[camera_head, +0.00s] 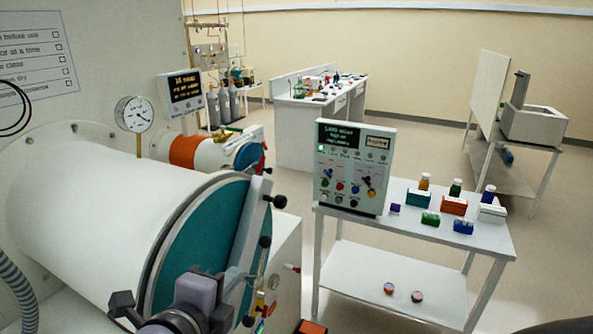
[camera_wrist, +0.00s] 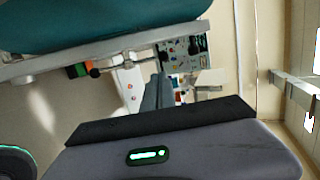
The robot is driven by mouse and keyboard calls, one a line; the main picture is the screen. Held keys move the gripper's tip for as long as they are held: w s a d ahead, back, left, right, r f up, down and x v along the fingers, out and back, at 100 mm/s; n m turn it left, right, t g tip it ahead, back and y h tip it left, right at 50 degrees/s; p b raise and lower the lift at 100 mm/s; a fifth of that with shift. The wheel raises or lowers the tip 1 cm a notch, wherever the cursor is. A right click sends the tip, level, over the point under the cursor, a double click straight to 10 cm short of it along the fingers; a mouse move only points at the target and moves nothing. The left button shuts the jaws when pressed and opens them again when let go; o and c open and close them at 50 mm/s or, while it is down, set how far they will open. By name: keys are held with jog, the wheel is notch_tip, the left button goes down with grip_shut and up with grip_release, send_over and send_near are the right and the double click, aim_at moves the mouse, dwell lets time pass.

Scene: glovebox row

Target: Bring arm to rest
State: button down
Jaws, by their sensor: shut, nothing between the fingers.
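My gripper (camera_wrist: 159,78) shows in the wrist view as narrow grey fingers, shut together with nothing between them, reaching out past its dark palm. In the head view, part of my grey arm is low at the left centre, in front of the large round teal door (camera_head: 205,235) of the near white chamber (camera_head: 95,215). The door looks shut against the chamber's end. The wrist view shows its rim and a handle rod (camera_wrist: 125,65) close beyond the fingers. I cannot tell whether the fingers touch anything.
A white trolley (camera_head: 350,268) with a control panel box (camera_head: 352,168) and small coloured racks stands right of the chamber. A second chamber with an orange band (camera_head: 188,152) is behind. A white bench (camera_head: 305,125) and a side table (camera_head: 525,155) are farther back. Open floor lies between them.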

jog(key=w+d+r+n+y+b, duration=0.3)
jog(key=w+d+n+y+b, duration=0.15)
jog(key=d+n+y, duration=0.35)
jog(key=s+d+f+n+g+h+b, duration=0.3)
jog(key=s+d+f+n+g, duration=0.4)
jog(key=s+d+f, duration=0.7)
jog(key=s+d+n, duration=0.1)
jog(key=s, duration=0.3)
jog(key=shift+n+g+h, duration=0.3)
jog(key=shift+f, duration=0.1)
